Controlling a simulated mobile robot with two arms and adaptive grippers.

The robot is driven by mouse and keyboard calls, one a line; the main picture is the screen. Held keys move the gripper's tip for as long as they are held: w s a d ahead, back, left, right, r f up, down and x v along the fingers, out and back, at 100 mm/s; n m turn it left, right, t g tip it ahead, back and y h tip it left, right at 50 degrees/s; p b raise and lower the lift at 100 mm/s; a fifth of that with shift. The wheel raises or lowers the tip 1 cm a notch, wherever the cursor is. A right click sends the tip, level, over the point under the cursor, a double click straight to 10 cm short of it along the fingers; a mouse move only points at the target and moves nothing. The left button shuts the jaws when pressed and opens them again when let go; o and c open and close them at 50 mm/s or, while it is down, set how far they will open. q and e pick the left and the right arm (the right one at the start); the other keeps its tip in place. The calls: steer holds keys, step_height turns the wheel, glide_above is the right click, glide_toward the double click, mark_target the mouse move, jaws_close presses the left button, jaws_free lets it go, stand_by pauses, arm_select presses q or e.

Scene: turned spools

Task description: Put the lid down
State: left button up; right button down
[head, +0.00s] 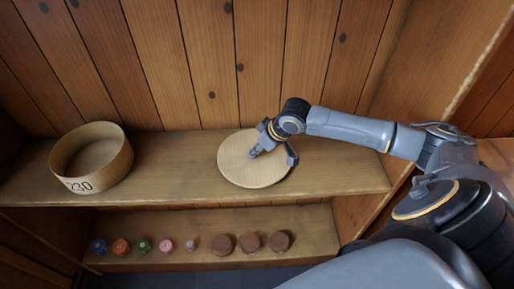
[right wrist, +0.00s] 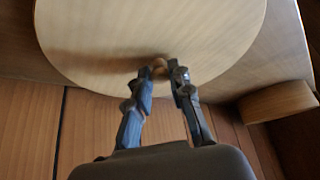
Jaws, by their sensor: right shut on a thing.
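The lid (head: 240,174) is a round, pale wooden disc at the upper shelf, right of its middle. It also fills the top of the right wrist view (right wrist: 100,40). My right gripper (head: 271,154) is shut on the small knob (right wrist: 160,68) at the lid's middle, one finger on each side. I cannot tell whether the lid touches the shelf or hangs just above it. The round wooden box (head: 122,163), marked 230, stands open at the left on the same shelf, apart from the lid. My left gripper is not in view.
The upper shelf (head: 175,180) is clear between the box and the lid. On the lower shelf (head: 200,257) stands a row of turned spools: small coloured ones at left, larger brown ones (head: 250,243) at right. A plank wall (head: 205,60) closes the back.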

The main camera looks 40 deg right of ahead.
steer(key=c, duration=1.2)
jaws_free()
steer(key=shift+f, duration=0.1)
steer(key=v, duration=1.2)
